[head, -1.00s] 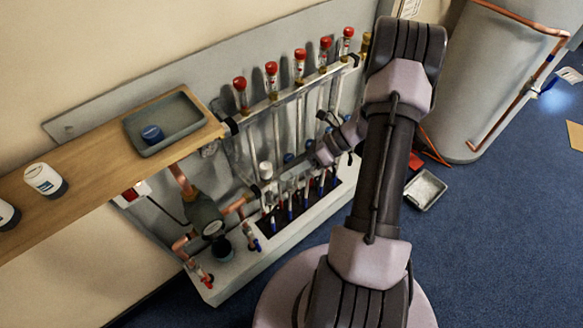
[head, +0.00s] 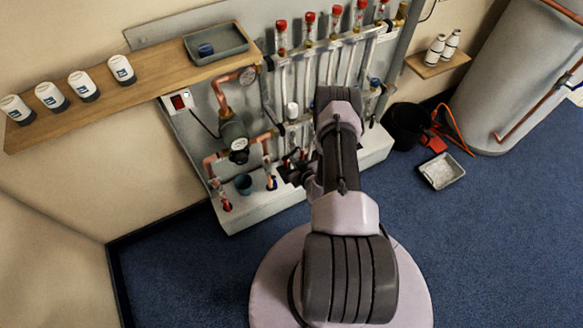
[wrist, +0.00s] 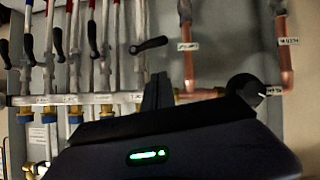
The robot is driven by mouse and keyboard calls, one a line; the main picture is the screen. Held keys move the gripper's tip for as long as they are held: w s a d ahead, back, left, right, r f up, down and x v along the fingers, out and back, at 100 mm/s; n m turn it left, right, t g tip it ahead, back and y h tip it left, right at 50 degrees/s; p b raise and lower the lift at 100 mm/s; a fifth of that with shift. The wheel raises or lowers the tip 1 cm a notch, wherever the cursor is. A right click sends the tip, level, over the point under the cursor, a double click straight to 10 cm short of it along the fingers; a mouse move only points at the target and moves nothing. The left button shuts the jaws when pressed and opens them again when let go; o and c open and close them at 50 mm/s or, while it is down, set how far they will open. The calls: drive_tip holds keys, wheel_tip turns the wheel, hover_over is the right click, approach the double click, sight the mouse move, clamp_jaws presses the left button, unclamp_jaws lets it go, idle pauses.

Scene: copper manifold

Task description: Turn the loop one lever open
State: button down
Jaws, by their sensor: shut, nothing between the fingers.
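The copper manifold's lower bar (wrist: 75,99) runs across the wrist view, with several pipes and small levers. One black lever (wrist: 150,45) lies crosswise, while the other levers, such as the black one (wrist: 58,44), lie nearly along their pipes. I cannot read which is loop one. My gripper (wrist: 157,90) is shut and empty; its dark fingers show just below the crosswise lever in the picture, with a gap between. In the head view my gripper (head: 285,172) is by the lower left of the manifold, and my arm hides part of the pipes there.
A wooden shelf (head: 150,80) holds several white bottles and a grey tray (head: 217,47). A black bucket (head: 407,125) stands right. The blue floor is clear in front.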

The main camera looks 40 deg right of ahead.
sight(289, 155)
drive_tip(key=w+d+f+b, duration=0.2)
drive_tip(key=w+f+b, duration=0.2)
drive_tip(key=w+f, duration=0.1)
drive_tip(key=shift+w+d+f, duration=0.25)
drive_tip(key=shift+w+f, duration=0.05)
drive_tip(key=shift+f, duration=0.55)
drive_tip(key=shift+s, duration=0.15)
